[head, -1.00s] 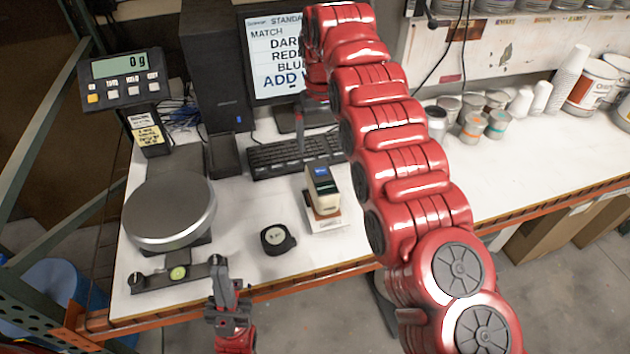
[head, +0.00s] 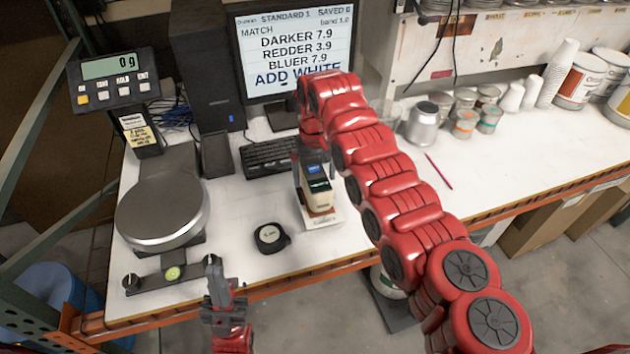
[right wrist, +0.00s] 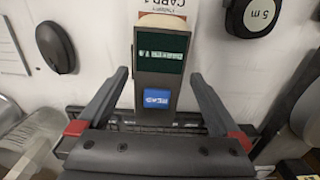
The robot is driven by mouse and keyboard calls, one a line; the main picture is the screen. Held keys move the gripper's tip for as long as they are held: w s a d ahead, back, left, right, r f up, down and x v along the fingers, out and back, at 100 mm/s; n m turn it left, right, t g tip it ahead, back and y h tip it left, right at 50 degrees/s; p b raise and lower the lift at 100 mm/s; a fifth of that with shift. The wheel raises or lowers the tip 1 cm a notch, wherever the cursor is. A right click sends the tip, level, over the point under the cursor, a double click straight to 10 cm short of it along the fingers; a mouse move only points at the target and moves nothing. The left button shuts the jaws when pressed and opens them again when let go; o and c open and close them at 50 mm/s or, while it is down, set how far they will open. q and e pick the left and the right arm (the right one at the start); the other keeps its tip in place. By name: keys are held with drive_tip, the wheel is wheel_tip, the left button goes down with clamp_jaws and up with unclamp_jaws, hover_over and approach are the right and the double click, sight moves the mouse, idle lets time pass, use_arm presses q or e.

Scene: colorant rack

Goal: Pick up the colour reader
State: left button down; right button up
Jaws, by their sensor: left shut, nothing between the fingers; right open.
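The colour reader (head: 318,190) is an upright cream and dark handheld device with a small lit screen. It stands on a white card (head: 325,222) on the bench. In the right wrist view the reader (right wrist: 160,72) lies between the two spread fingers of my right gripper (right wrist: 159,76), with a visible gap on each side. In the head view my right gripper (head: 308,158) is at the reader's far side, partly hidden by the reader and my right arm. My left gripper (head: 217,275) is shut and empty at the bench's front edge.
A black tape measure (head: 271,238) sits left of the card. A round scale (head: 162,208) is at the left. The keyboard (head: 268,157) and monitor (head: 295,50) stand behind.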

drive_tip(key=f, duration=0.1)
drive_tip(key=f+p, duration=0.2)
drive_tip(key=f, duration=0.1)
drive_tip(key=shift+w, duration=0.25)
drive_tip(key=shift+f, duration=0.4)
clamp_jaws()
